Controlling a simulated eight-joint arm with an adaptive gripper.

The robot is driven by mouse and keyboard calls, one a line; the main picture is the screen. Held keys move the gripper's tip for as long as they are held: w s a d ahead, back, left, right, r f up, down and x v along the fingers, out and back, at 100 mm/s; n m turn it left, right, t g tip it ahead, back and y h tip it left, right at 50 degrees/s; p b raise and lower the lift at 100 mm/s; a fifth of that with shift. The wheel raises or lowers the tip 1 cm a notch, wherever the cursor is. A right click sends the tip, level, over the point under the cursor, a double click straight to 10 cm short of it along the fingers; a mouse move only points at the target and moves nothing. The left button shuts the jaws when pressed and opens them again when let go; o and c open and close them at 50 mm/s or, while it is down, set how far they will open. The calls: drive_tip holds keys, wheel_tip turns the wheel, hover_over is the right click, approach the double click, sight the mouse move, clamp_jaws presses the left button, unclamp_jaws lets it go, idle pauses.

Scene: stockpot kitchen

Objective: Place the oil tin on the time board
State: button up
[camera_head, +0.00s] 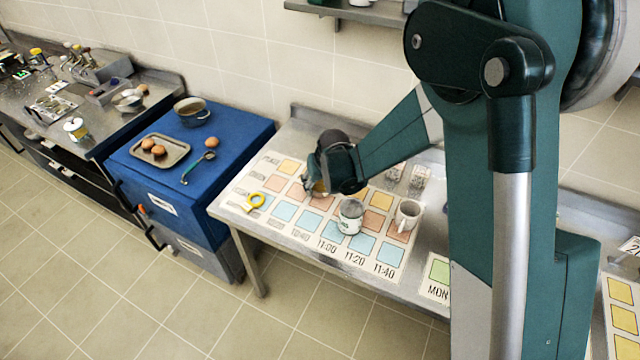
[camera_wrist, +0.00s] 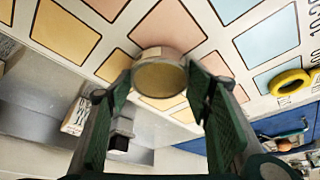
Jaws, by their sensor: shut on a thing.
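The time board (camera_head: 327,246) is a white sheet with rows of coloured squares and printed times on the steel table; it also fills the top of the wrist view (camera_wrist: 170,28). My gripper (camera_head: 318,187) is low over the board's back middle part. In the wrist view my gripper (camera_wrist: 160,82) is shut on a short round tin (camera_wrist: 160,76) with a gold-coloured end face and a pale side, apparently the oil tin. Its label is hidden. I cannot tell whether it touches the board. In the head view my gripper mostly hides it.
On the board stand a white-green can (camera_head: 350,217), a white mug (camera_head: 407,215) and a yellow ring (camera_head: 255,201). Glass jars (camera_head: 394,173) stand behind. A blue cabinet (camera_head: 240,143) to the left bears a pot (camera_head: 192,112) and a tray (camera_head: 178,158).

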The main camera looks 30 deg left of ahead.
drive_tip(key=shift+f, duration=0.1)
drive_tip(key=o, duration=0.6)
drive_tip(key=shift+f, duration=0.1)
drive_tip(key=shift+c, duration=0.2)
drive_tip(key=o, duration=0.4)
drive_tip(key=shift+r, duration=0.2)
drive_tip(key=shift+p+v, duration=0.3)
drive_tip(key=shift+v, duration=5.7)
